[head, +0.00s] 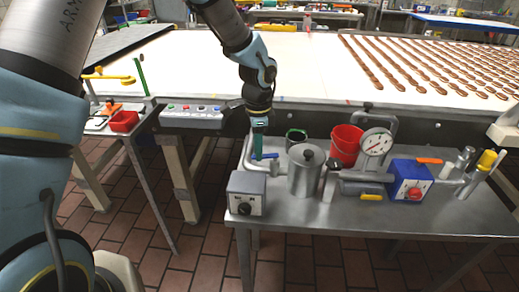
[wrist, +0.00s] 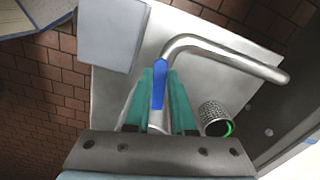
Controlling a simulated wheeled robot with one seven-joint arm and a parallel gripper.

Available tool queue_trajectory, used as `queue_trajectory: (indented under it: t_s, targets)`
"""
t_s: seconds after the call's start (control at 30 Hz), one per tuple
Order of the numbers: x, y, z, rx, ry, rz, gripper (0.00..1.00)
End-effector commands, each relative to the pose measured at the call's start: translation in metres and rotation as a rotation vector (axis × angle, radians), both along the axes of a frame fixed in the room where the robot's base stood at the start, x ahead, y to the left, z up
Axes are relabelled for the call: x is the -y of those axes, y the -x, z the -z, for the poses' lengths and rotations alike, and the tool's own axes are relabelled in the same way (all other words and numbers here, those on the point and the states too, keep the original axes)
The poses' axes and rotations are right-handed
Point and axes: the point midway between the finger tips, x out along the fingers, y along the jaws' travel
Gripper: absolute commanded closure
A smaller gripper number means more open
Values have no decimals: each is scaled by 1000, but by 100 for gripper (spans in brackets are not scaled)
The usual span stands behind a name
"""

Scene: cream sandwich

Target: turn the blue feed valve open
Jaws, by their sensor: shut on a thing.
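The blue feed valve handle (wrist: 160,82) lies between the two teal fingers of my gripper (wrist: 159,74), lengthwise along them in the wrist view. My gripper is shut on it. A bent silver pipe (wrist: 225,46) curves away to the right from beside the handle's far end. In the head view my gripper (head: 259,150) points down at the left side of the metal bench, and only a small blue bit of the handle (head: 268,156) shows beside the fingers. The valve body is mostly hidden.
On the metal bench (head: 420,222) stand a grey control box (head: 247,193), a lidded steel pot (head: 305,172), a red bucket (head: 346,144), a pressure gauge (head: 376,144) and a blue box with a red knob (head: 409,181). A mesh cup (wrist: 214,118) is right of my fingers. The conveyor (head: 310,58) runs behind.

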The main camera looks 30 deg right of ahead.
Motion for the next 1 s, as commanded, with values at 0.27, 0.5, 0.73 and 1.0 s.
queue_trajectory:
  t_s: [0.27,0.5,0.73,1.0]
  targets:
    - [3,-6,-1,1,2,117,100]
    - [4,-7,-1,2,2,152,100]
    - [5,-7,-1,2,2,154,100]
    - [4,-7,0,1,2,153,63]
